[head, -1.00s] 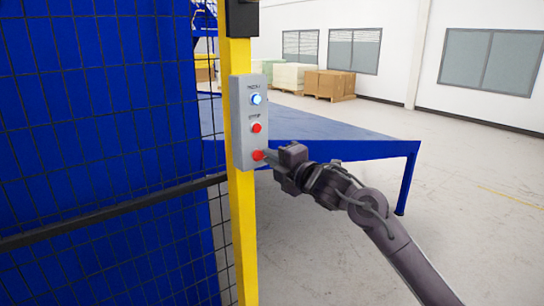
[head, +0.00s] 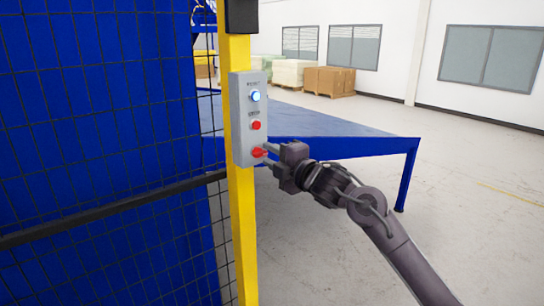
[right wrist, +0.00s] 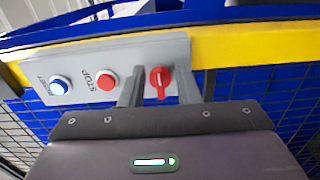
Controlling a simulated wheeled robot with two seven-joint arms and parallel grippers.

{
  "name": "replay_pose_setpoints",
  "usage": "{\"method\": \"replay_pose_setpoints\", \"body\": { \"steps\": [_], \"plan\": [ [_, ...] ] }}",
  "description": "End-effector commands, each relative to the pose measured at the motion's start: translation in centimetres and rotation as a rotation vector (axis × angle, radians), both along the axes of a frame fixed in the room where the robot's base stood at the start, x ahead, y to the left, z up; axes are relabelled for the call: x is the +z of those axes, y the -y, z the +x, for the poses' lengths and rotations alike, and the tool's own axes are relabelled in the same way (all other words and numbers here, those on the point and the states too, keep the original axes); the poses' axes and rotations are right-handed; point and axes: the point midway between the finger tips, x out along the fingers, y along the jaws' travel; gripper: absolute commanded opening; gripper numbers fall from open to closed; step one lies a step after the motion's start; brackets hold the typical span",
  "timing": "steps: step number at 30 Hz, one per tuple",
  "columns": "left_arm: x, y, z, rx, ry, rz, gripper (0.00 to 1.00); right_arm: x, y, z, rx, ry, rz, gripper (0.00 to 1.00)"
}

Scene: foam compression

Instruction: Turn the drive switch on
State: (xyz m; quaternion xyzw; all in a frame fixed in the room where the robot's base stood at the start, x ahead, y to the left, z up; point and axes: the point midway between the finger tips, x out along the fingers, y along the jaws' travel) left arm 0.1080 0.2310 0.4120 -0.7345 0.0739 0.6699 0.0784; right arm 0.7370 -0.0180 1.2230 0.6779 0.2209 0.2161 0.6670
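The drive switch (head: 259,152) is a red rotary knob at the bottom of a grey control box (head: 239,130) on a yellow post. It also shows in the right wrist view (right wrist: 160,80), its handle ridge in line with the fingers. My right gripper (head: 268,154) is open at the knob from the right. In the right wrist view its fingers (right wrist: 160,70) stand on either side of the knob, with a small gap on each side. Contact is not visible. My left gripper is not in view.
Above the switch are a red STOP button (head: 256,125) and a lit blue-white RESET button (head: 255,96). A black mesh fence (head: 110,120) is left of the yellow post (head: 243,230). A blue platform (head: 330,135) lies behind. The floor at right is clear.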

Motion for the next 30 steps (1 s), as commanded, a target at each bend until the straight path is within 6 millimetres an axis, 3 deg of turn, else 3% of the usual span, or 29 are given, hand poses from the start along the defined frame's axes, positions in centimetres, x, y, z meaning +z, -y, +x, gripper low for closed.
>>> {"method": "replay_pose_setpoints", "body": {
  "steps": [11,21,30],
  "plan": [
    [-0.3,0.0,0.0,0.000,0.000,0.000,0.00,-0.1,0.5,-0.4,-0.001,0.001,0.000,0.31],
    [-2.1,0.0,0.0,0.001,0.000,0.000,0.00,-0.2,3.5,-4.7,-0.001,0.004,-0.002,0.31],
    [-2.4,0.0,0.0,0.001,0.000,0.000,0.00,0.0,4.6,-6.3,-0.001,0.001,-0.001,0.31]
  ]
}}
